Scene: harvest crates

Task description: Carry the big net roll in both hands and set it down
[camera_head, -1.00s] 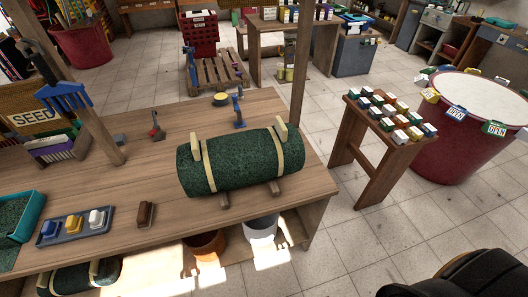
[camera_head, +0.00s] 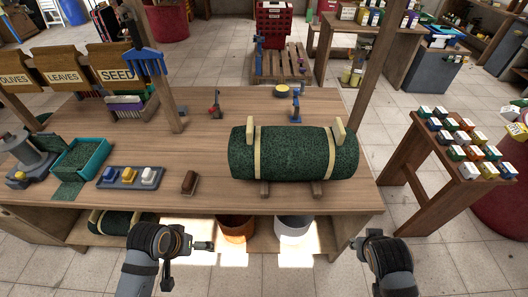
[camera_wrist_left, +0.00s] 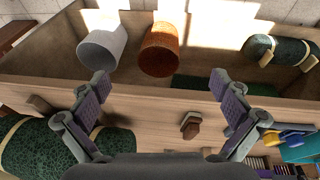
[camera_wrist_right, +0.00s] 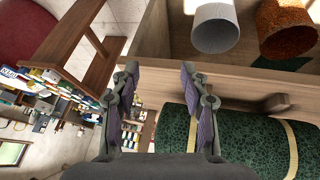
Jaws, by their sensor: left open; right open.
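The big net roll (camera_head: 290,155) is dark green with two cream straps. It lies sideways on wooden supports at the right part of the workbench. My left gripper (camera_head: 205,246) is in front of the bench, left of the roll and apart from it. It is open and empty, as the left wrist view (camera_wrist_left: 160,95) shows. My right gripper (camera_head: 360,243) is in front of the bench's right end, also open and empty. In the right wrist view, the roll (camera_wrist_right: 250,140) shows at the lower right, beside the open fingers (camera_wrist_right: 158,75).
A brown brush (camera_head: 189,182), a tray with coloured blocks (camera_head: 130,177) and a teal bin (camera_head: 82,158) are left of the roll. A wooden post (camera_head: 371,70) stands behind its right end. A small table (camera_head: 420,200) holds several small boxes. An orange pot and a white pot stand below.

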